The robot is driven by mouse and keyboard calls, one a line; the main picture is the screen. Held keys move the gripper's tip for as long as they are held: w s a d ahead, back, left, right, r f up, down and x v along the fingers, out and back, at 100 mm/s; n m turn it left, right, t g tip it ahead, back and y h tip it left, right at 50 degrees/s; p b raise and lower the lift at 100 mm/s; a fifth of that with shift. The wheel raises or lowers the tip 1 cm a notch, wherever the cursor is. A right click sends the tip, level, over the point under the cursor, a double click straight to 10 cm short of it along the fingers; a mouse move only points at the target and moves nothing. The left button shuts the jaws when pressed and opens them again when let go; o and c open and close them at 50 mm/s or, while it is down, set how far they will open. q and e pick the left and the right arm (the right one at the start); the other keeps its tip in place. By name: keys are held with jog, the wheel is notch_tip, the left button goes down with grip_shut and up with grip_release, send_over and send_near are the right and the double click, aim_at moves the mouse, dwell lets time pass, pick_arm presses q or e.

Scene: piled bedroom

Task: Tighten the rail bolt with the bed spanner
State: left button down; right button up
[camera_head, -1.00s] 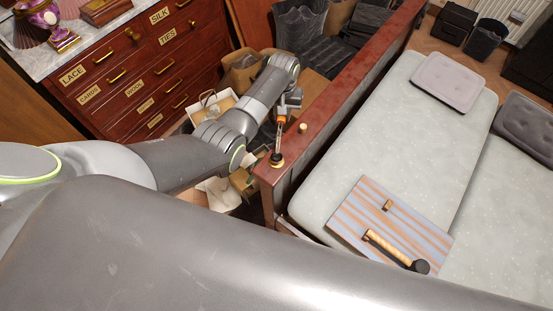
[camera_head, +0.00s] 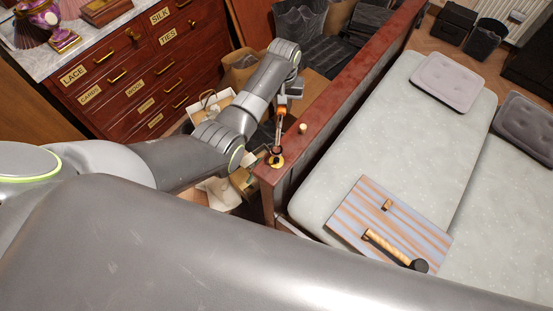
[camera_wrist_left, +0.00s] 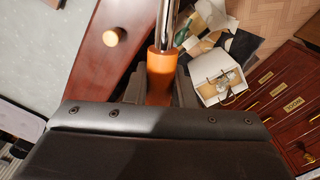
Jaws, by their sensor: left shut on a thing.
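The bed spanner (camera_head: 280,126) has an orange handle and a shiny metal shaft. My left gripper (camera_head: 283,107) is shut on its orange handle, which also shows in the left wrist view (camera_wrist_left: 160,76). The shaft points down to the rail bolt (camera_head: 276,161), a dark round piece with a yellow ring at the near end of the reddish-brown bed rail (camera_head: 335,90). The spanner's lower end overlaps the bolt; I cannot tell whether it is seated. The working end is outside the left wrist view. My right gripper is not in view.
A pale wooden peg (camera_head: 303,128) stands up from the rail beside the spanner. A striped board (camera_head: 350,215) with a mallet (camera_head: 390,247) lies on the mattress (camera_head: 345,160). Boxes and a labelled drawer chest (camera_head: 140,75) stand left of the rail.

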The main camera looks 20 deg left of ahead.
pick_arm(q)
jog(key=shift+r, duration=2.1)
jog(key=shift+a, duration=0.1)
